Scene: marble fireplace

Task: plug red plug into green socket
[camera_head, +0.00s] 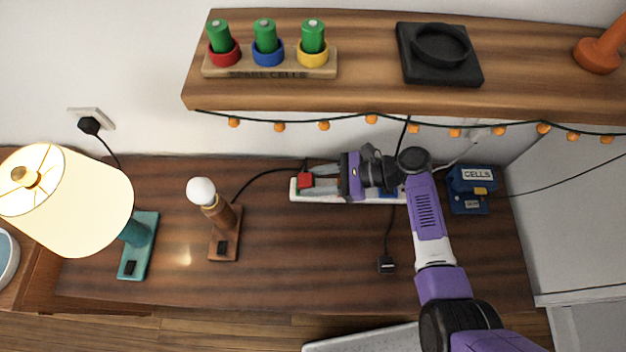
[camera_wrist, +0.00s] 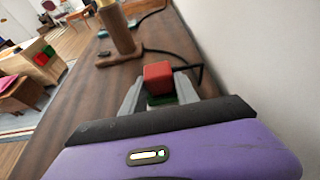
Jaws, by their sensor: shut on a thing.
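The red plug (camera_head: 305,181) is at the left end of a white power strip (camera_head: 350,199) near the wall. My gripper (camera_head: 313,178) reaches it from the right and is shut on it. In the wrist view the red plug (camera_wrist: 158,74) is between my gripper's two grey fingers (camera_wrist: 160,88). A small piece of the green socket (camera_wrist: 162,99) shows directly below the plug. I cannot tell whether the plug is fully seated in it. A black cord runs from the plug to the left. My gripper and arm hide much of the strip.
A bulb lamp (camera_head: 226,232) and a shaded lamp (camera_head: 68,202) stand to the left. A loose black plug (camera_head: 387,264) lies in front of the strip. A blue CELLS box (camera_head: 468,188) stands right of my arm. The shelf (camera_head: 365,86) overhangs behind. The front tabletop is mostly clear.

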